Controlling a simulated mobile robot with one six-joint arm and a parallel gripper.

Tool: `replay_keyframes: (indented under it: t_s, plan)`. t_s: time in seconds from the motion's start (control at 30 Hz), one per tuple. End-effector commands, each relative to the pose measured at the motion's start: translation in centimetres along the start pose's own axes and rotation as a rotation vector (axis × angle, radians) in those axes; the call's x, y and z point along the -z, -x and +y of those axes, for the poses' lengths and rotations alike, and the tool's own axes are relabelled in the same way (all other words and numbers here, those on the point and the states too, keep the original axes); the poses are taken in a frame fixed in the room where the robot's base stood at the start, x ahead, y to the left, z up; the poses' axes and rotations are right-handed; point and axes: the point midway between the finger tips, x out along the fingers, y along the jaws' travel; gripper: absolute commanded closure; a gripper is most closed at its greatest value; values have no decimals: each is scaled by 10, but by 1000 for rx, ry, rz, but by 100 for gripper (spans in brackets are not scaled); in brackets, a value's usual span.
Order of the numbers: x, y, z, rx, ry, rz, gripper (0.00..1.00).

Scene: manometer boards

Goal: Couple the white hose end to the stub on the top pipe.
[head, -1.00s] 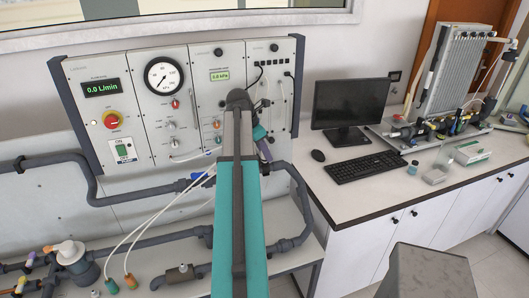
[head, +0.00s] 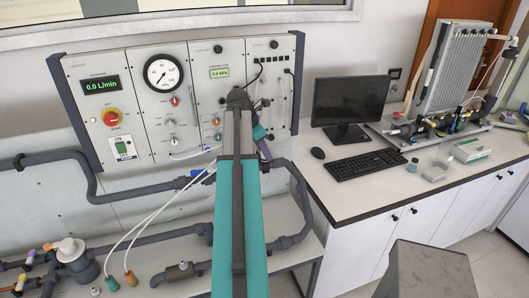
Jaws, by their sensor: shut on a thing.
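My arm (head: 238,215) reaches up the middle of the head view, and its wrist (head: 260,135) bends down to the right in front of the panel. My gripper's fingers are hidden behind the arm. The grey top pipe (head: 140,192) crosses below the panel and passes behind the arm. I cannot make out its stub.
A panel (head: 145,130) with a dial gauge and switches stands behind. A blue-handled valve (head: 200,175) sits on the top pipe, left of my arm. A lower pipe (head: 165,237) runs beneath. A bench (head: 370,205) with monitor and keyboard stands to the right.

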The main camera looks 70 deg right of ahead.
Motion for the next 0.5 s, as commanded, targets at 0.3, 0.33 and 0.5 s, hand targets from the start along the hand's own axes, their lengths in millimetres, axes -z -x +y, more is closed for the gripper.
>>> replay_keyframes:
  t_s: [0.3, 0.33, 0.5]
  plan:
    - [0, 0, 1, -1, 1, 0, 54]
    - [0, 0, 1, -1, 1, 0, 54]
    - [0, 0, 0, -1, 1, 0, 54]
